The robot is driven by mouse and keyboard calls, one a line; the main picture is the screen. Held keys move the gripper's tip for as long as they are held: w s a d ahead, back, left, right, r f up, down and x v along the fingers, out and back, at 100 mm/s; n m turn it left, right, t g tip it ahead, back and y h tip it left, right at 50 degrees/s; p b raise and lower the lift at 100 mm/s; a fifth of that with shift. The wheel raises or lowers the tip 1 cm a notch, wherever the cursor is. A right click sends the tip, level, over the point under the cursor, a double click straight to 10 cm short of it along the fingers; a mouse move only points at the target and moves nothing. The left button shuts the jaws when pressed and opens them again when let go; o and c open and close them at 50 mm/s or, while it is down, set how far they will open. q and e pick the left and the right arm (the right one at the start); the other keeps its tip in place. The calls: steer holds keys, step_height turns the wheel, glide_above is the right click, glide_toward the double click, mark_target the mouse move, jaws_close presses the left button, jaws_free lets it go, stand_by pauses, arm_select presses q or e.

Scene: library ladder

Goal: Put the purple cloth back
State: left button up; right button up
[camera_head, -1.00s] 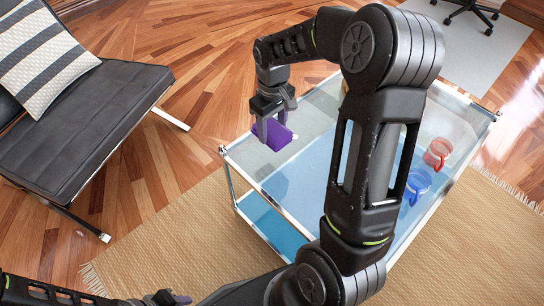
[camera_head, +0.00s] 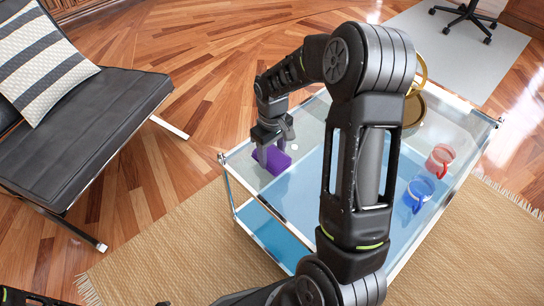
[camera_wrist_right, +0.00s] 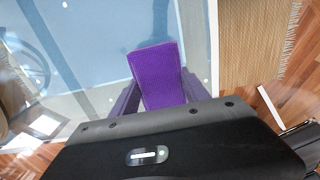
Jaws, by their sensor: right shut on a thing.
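The purple cloth (camera_head: 273,160) is a small folded piece at the left end of the glass-topped trolley (camera_head: 318,120). My right gripper (camera_head: 268,150) is shut on the cloth, with a finger on each side of it. In the right wrist view the cloth (camera_wrist_right: 158,75) sticks out between the fingers over the pale blue and glass surface. I cannot tell whether the cloth touches the glass. My left gripper is not in view; only a bit of my left arm shows at the bottom left corner.
A gold object (camera_head: 415,108) is partly hidden behind my right arm. A black chair (camera_head: 85,130) with a striped cushion stands at left. A woven rug (camera_head: 160,235) lies below.

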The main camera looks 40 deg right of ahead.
mark_target(272, 154)
steer(key=shift+f, duration=0.9)
steer(key=shift+f, duration=0.2)
steer(key=o, duration=1.2)
steer(key=shift+r, duration=0.55)
step_height(272, 154, up, 11)
steer(key=p, duration=0.3)
steer(key=shift+r, duration=0.15)
